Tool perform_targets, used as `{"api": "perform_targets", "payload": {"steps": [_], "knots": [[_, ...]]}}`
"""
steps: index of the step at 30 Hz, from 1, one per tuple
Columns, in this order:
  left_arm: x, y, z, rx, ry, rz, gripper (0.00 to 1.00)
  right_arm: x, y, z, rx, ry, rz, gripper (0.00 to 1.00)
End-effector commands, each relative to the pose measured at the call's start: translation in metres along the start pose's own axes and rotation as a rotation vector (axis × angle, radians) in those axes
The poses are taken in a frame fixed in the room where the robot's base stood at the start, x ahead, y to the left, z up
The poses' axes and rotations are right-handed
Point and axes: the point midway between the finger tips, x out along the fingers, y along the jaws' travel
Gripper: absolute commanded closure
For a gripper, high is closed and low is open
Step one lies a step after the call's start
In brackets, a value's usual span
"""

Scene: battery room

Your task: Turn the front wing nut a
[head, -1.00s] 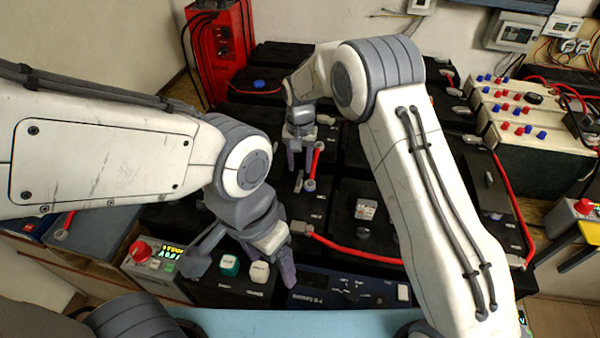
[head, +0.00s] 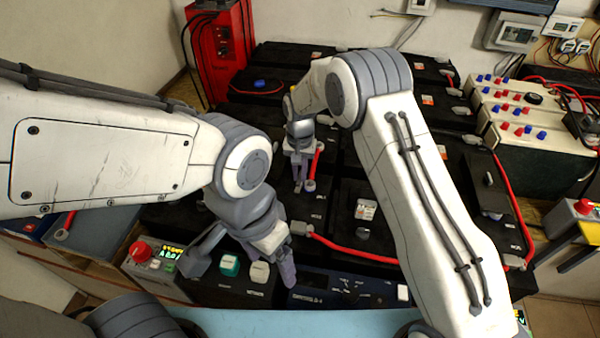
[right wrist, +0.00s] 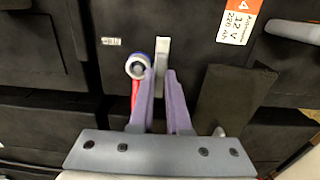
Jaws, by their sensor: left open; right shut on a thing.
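My right gripper (head: 300,178) points down at a black battery in the middle of the bank. In the right wrist view its purple fingers (right wrist: 160,78) are close around a pale grey upright piece (right wrist: 162,52), which looks like the wing nut. Its lower part is hidden between the fingers. Just left of it is a round terminal (right wrist: 138,66) with a blue ring and a red cable; the terminal also shows in the head view (head: 309,186). My left gripper (head: 240,268) is open and empty, above the front control panels.
Black batteries fill the middle, with a red cable (head: 350,252) across the front ones. A red charger (head: 222,50) stands back left and a cream box (head: 520,110) right.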

Motion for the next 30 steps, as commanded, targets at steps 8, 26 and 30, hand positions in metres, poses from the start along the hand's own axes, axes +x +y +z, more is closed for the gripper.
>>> {"api": "perform_targets", "payload": {"steps": [8,26,30], "knots": [[-0.004,0.000,0.000,0.000,0.000,0.000,0.22,-0.002,0.000,0.000,-0.083,0.000,0.000,1.00],[-0.020,0.002,-0.001,0.000,0.000,0.000,0.22,-0.002,0.000,-0.001,-0.607,0.001,0.000,1.00],[-0.023,0.002,-0.001,0.000,0.000,0.000,0.22,-0.002,0.000,-0.001,-0.741,0.002,0.000,1.00]]}}
